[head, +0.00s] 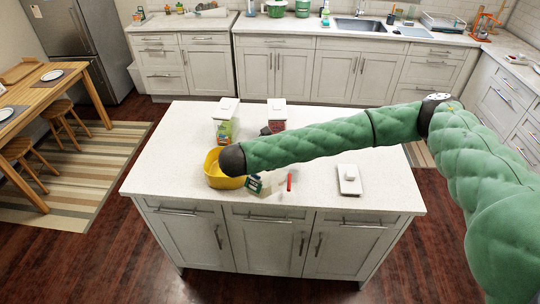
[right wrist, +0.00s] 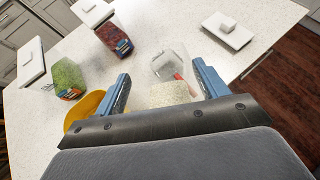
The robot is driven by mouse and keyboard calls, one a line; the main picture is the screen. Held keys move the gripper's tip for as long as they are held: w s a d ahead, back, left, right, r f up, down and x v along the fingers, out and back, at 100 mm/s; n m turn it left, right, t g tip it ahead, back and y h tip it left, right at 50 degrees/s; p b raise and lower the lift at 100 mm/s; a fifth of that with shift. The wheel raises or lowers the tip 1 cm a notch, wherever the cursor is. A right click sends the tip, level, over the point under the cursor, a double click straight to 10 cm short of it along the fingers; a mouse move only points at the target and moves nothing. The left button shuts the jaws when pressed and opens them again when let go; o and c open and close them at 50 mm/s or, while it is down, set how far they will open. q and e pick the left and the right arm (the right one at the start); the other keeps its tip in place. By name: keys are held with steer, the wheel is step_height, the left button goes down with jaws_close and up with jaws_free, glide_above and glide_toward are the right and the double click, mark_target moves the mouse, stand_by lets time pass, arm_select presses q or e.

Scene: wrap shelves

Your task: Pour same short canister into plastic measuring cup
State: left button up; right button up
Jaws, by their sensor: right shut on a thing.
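My right gripper (right wrist: 163,88) is shut on a short clear canister (right wrist: 170,94) with pale, grainy contents, between its two blue fingers. Its lower part is hidden by the gripper body, and I cannot tell how far it is tilted. The clear plastic measuring cup (right wrist: 168,64) with a red handle stands on the island just beyond the canister in the right wrist view. In the head view its red handle (head: 290,182) shows right of my right gripper (head: 262,186), and the canister is hard to make out there. My left gripper is not in view.
A yellow bowl (head: 215,181) sits left of the gripper on the white island (head: 385,195). A canister with green contents (head: 225,130) and one with dark red contents (head: 277,114) stand behind. A white lid (head: 349,183) lies right. The island's right side is clear.

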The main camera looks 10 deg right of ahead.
steer(key=shift+w+a+y, duration=0.1)
steer(key=shift+w+y, duration=0.15)
steer(key=shift+y, duration=0.05)
steer(key=shift+g, duration=0.3)
steer(key=shift+w, duration=0.1)
steer(key=shift+w+d+g+y, duration=0.3)
steer(key=shift+w+d+y, duration=0.05)
steer(key=shift+d, duration=0.25)
steer(key=shift+w+d+g+y, duration=0.3)
steer(key=shift+w+d+y, duration=0.05)
steer(key=shift+d, duration=0.25)
steer(key=shift+w+d, duration=0.15)
steer(key=shift+w+d+f+g+y, duration=1.05)
steer(key=shift+d+g+y, duration=0.05)
steer(key=shift+g+y, duration=0.4)
stand_by(4.4)
